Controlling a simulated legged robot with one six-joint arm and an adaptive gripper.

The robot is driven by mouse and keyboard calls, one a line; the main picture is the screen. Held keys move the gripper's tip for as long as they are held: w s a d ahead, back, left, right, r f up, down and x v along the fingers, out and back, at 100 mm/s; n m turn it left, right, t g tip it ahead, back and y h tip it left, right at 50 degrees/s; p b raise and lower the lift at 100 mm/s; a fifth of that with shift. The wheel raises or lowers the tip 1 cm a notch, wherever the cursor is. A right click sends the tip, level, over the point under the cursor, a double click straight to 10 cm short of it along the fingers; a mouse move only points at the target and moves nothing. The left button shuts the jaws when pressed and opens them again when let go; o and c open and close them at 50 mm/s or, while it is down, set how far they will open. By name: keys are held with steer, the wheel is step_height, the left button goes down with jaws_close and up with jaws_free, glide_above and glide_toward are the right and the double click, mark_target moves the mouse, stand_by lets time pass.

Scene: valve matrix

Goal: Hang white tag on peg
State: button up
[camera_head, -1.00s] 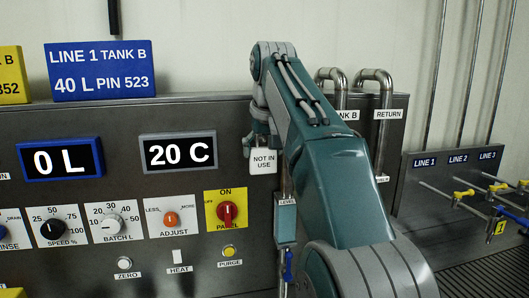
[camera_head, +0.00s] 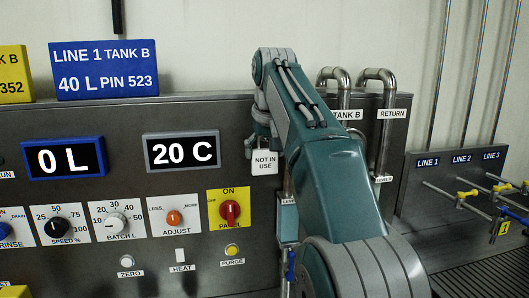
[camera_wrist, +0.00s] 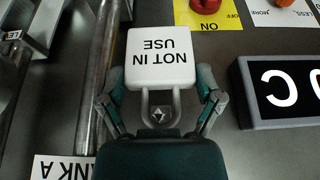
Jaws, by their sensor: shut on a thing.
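The white tag (camera_head: 265,162) reads "NOT IN USE" and hangs in front of the panel, right of the 20 C display. In the wrist view the tag (camera_wrist: 162,58) appears upside down, with a grey metal loop (camera_wrist: 160,103) at its base. My gripper (camera_wrist: 161,88) is shut on the tag, with one finger on each side of it. In the head view my gripper (camera_head: 263,140) is partly hidden behind my arm. I cannot make out a peg in either view; my arm, gripper and the tag cover part of the panel.
The grey panel (camera_head: 120,190) carries displays, several knobs and a red switch (camera_head: 230,212) below left of the tag. Metal pipes (camera_head: 380,120) stand close on the right. Further right are valve rods with yellow handles (camera_head: 467,193).

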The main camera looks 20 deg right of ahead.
mark_target(267, 139)
steer(key=o, duration=0.8)
steer(key=shift+c, duration=0.2)
steer(key=shift+v, duration=3.15)
steer(key=shift+s+a+r, duration=0.15)
steer(key=shift+r, duration=0.3)
steer(key=s+a+f, duration=0.3)
steer(key=s+f, duration=0.5)
steer(key=f, duration=0.2)
steer(key=s+a+f+n, duration=0.1)
steer(key=s+a+f, duration=0.2)
steer(key=s+f, duration=0.5)
steer(key=s+a+f+n+t, duration=0.1)
steer(key=s+a+f, duration=0.3)
steer(key=s+f, duration=0.5)
step_height(267, 139, down, 5)
steer(key=shift+r+y, duration=0.2)
steer(key=shift+y, duration=0.2)
